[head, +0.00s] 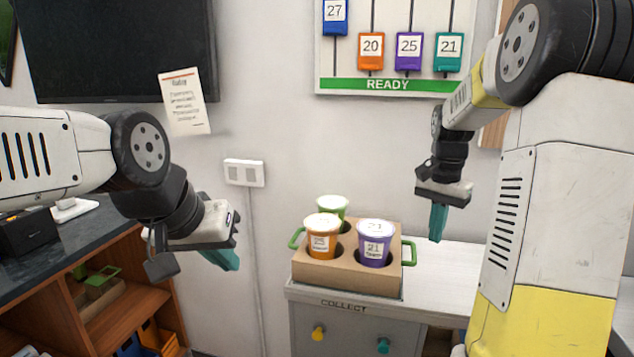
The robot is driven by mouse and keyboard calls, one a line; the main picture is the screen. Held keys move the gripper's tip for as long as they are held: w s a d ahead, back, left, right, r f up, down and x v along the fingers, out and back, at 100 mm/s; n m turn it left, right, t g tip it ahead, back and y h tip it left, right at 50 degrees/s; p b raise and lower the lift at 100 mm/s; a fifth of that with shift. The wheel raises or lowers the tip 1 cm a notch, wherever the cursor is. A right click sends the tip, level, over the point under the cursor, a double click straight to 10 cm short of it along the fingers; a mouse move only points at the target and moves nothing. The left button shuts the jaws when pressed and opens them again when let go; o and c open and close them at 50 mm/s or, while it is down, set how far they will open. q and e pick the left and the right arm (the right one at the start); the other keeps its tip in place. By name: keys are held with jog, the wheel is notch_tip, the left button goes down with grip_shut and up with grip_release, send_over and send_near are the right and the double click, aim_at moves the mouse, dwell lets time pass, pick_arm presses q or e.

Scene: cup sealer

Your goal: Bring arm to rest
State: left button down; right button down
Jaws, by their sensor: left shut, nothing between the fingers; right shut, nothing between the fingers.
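My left gripper (222,258) hangs in the air at left, in front of the wall and beside the dark counter. Its teal fingers are shut and empty. My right gripper (437,222) points down above the white counter, to the right of the cup carrier, apart from it. Its teal fingers are shut and empty. The brown carrier (345,276) with green handles holds an orange cup (323,243), a purple cup (374,250) and a green cup (332,206) behind them. All three stand upright with pale lids.
The carrier stands on a white counter (455,262) above a grey cabinet marked COLLECT (352,332). At left is a dark counter (60,243) over wooden shelves (130,310). A READY board (388,85) with coloured tags and a dark screen (120,45) are on the wall.

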jog(key=s+a+r+n+t+y, duration=0.1)
jog(key=s+a+r+n+t, duration=0.2)
jog(key=s+a, duration=0.3)
jog(key=s+a+r+n+t+y, duration=0.1)
jog(key=s+a+r+n+t, duration=0.2)
jog(key=s, duration=1.1)
jog(key=shift+a+r+n, duration=0.2)
jog(key=shift+a+n, duration=1.5)
jog(key=shift+a, duration=0.35)
